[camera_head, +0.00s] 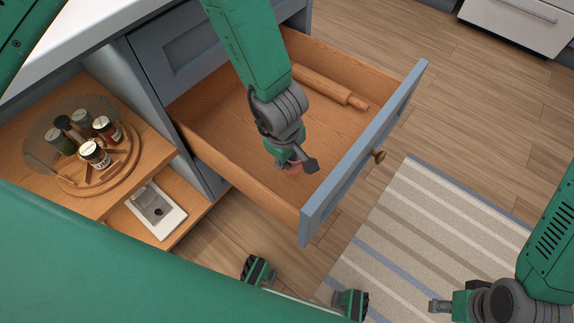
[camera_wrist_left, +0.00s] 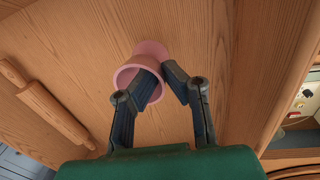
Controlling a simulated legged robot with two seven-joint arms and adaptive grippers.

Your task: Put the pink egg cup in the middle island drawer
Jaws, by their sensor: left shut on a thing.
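The blue-fronted island drawer (camera_head: 362,152) is pulled open, with a wooden interior. My left gripper (camera_head: 297,163) is down inside the drawer, shut on the pink egg cup (camera_head: 295,169). The cup is mostly hidden behind the fingers in the head view. In the left wrist view, the pink egg cup (camera_wrist_left: 152,48) shows with its open mouth towards the camera and its foot away. One finger of the left gripper (camera_wrist_left: 160,76) is inside the cup and the other outside its wall. The cup is close to the drawer floor; I cannot tell if it touches. My right gripper (camera_head: 440,305) is outside the drawer, over the striped rug.
A wooden rolling pin (camera_head: 330,87) lies in the drawer along its far side. It also shows in the left wrist view (camera_wrist_left: 54,112). The drawer floor around the cup is clear. A turntable (camera_head: 80,185) with several jars stands on the shelf at left. A striped rug (camera_head: 420,230) lies below.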

